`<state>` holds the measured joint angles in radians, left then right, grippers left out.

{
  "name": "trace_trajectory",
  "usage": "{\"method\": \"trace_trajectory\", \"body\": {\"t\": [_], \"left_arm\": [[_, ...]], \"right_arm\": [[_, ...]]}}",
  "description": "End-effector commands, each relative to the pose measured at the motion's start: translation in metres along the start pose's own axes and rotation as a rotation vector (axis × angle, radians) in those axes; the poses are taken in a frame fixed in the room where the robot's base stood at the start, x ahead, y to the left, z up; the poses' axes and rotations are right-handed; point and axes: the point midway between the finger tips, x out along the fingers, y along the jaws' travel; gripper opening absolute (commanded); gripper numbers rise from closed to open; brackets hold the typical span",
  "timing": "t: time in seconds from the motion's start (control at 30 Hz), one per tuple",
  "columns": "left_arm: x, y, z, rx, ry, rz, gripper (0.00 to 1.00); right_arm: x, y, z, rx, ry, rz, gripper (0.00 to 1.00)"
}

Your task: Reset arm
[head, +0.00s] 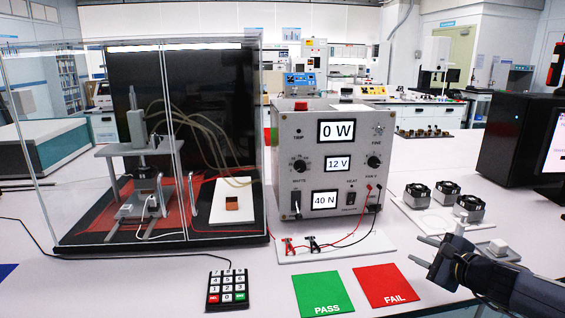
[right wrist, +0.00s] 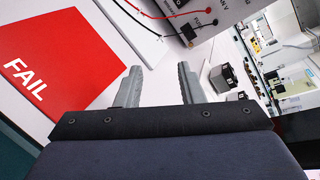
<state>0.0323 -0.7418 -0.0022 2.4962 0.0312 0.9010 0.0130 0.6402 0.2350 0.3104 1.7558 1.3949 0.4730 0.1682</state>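My right gripper (head: 424,252) is at the lower right of the head view, above the white table, to the right of the red FAIL mat (head: 386,286). In the right wrist view its two fingers (right wrist: 159,86) are spread apart with nothing between them. The FAIL mat also shows at the left of the right wrist view (right wrist: 60,50). My left gripper is not in the head view.
A green PASS mat (head: 322,294) and a keypad (head: 227,289) lie at the front. A power unit (head: 327,165) stands behind. A clear enclosure (head: 90,150) holds a press at left. Several fan units (head: 417,196) sit near my right arm.

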Motion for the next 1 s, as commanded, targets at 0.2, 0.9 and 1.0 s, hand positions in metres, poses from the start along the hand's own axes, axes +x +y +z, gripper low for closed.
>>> {"method": "trace_trajectory", "body": {"t": [0.2, 0.9, 1.0], "left_arm": [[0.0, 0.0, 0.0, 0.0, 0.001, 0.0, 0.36], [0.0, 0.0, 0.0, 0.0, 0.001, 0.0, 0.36], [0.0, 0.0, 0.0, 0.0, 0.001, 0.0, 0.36]], "right_arm": [[-0.022, 0.021, 0.044, -0.206, -0.053, 0.08, 0.35], [-0.221, 0.234, 0.114, -1.391, -0.285, 0.617, 0.35], [-0.24, 0.256, 0.102, -1.505, -0.297, 0.673, 0.35]]}}
